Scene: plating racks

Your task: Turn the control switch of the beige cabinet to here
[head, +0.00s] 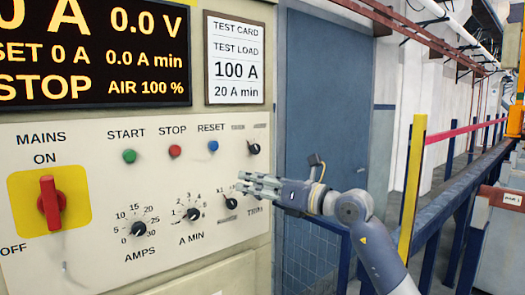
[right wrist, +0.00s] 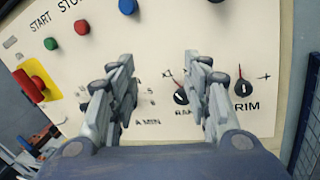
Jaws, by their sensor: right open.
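The beige cabinet (head: 120,270) fills the left of the head view. A small black rotary switch (head: 254,149) sits at the panel's upper right, with two small labels above it too blurred to read. It may be the control switch; which way it points is hard to tell. In the right wrist view a dark knob (right wrist: 217,22) shows at the top, partly cut off and hidden. My right gripper (head: 243,184) is open and empty in front of the panel, below that switch. Its fingers (right wrist: 162,66) are spread apart over the panel in the right wrist view. My left gripper is not in view.
A ramp knob (right wrist: 181,97) and a trim knob (right wrist: 243,88) lie near the right fingers. Start (head: 130,156), stop (head: 175,151) and reset (head: 213,146) buttons, amps knob (head: 138,229), A min knob (head: 193,214) and red mains switch (head: 50,203) are further left. Blue railing (head: 430,245) stands right.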

